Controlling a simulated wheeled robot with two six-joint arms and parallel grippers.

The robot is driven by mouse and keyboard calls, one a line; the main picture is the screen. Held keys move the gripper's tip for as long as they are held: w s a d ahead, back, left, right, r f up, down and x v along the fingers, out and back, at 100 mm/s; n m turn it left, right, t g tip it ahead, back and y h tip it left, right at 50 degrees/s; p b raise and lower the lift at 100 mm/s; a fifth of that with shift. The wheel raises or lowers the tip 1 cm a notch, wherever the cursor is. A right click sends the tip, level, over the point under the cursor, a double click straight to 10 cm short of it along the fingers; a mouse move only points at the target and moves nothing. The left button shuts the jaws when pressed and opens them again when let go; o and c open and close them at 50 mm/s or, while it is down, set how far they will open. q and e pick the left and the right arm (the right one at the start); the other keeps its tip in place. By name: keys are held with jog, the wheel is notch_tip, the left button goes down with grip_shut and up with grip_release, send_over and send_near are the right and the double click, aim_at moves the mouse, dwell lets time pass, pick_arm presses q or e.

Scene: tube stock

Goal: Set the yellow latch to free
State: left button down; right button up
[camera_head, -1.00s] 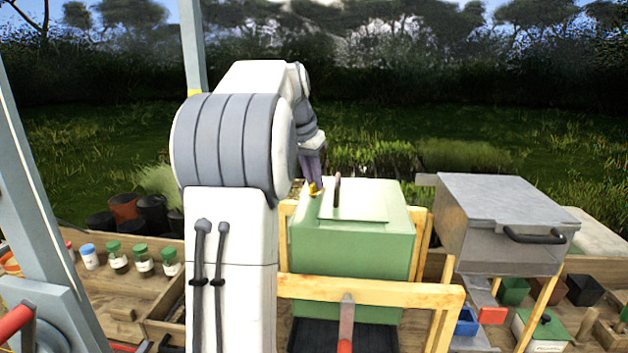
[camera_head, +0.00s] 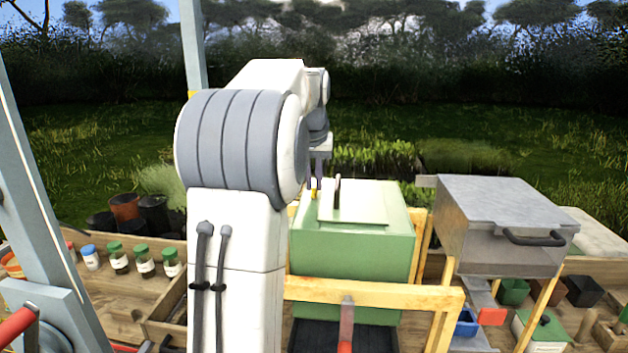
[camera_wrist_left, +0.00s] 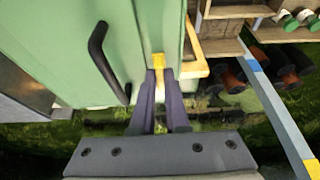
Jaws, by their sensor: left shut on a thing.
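The yellow latch (camera_wrist_left: 158,62) sits at the edge of the green box in the left wrist view, beside the dark handle (camera_wrist_left: 104,62). My left gripper (camera_wrist_left: 159,76) is shut on the latch, with its two dark fingers on either side of it. In the head view my left gripper (camera_head: 315,188) points down at the left side of the green box (camera_head: 350,258), and the arm hides part of that side. The latch is only a small yellow patch there. My right gripper is not in view.
A wooden frame (camera_head: 375,293) stands around the green box. A grey metal box (camera_head: 500,240) with a dark handle stands to the right. Several jars (camera_head: 118,258) and dark pots (camera_head: 152,214) are at the left. A blue-grey post (camera_head: 194,45) rises behind the arm.

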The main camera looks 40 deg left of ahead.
pick_arm(q)
jog(key=c, duration=0.9)
grip_release()
jog(key=shift+r, duration=0.1)
jog(key=v, duration=1)
jog(key=shift+r+b, duration=0.2)
jog(key=shift+b, duration=0.2)
